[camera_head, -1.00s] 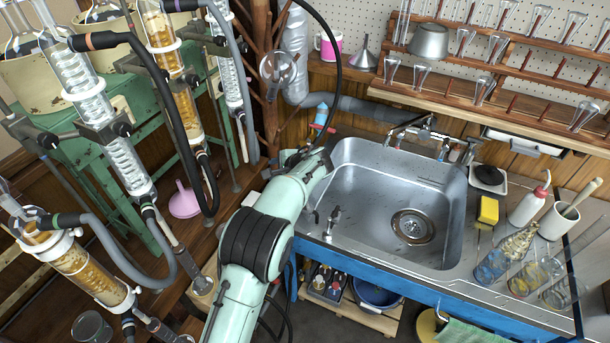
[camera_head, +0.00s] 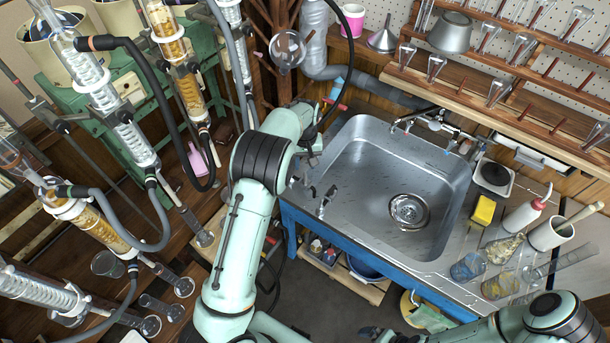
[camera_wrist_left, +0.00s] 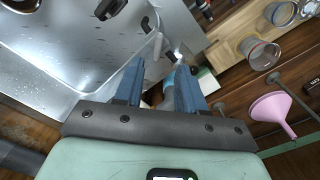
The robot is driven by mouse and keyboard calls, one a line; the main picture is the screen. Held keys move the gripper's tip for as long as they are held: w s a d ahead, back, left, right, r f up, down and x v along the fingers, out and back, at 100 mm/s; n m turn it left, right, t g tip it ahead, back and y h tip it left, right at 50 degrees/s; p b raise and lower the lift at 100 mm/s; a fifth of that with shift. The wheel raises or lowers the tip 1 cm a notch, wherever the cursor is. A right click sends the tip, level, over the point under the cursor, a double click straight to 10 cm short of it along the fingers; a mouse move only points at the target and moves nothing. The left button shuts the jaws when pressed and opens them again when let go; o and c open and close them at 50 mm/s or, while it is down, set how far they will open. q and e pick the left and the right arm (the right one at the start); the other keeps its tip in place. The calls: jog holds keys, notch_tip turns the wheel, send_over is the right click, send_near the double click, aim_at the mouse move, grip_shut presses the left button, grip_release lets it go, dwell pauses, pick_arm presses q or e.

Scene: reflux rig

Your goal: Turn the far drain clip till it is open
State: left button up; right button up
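My left gripper (camera_head: 306,165) hangs over the left rim of the sink, partly hidden by its own arm. In the left wrist view the gripper (camera_wrist_left: 158,68) has its two blue-grey fingers apart, with nothing clearly held between them. A small pale fitting (camera_wrist_left: 158,46) shows just beyond the fingertips, apart from them. A small metal fitting (camera_head: 327,198) stands on the sink's left rim in the head view. I cannot tell which fitting is the far drain clip, or its position. My right gripper (camera_head: 388,335) is a dark shape at the bottom edge, mostly cut off.
The steel sink (camera_head: 360,225) lies right of the left arm. Glass columns with hoses stand at left, near the bench. A pink funnel (camera_wrist_left: 278,110) lies beside the gripper in the wrist view. A yellow sponge (camera_head: 484,210) and several glasses stand at the sink's right.

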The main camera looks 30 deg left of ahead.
aim_at(305, 178)
pick_arm(q)
jog(key=f, duration=0.8)
jog(key=shift+w+f, duration=0.15)
jog(key=shift+w, duration=0.05)
grip_shut()
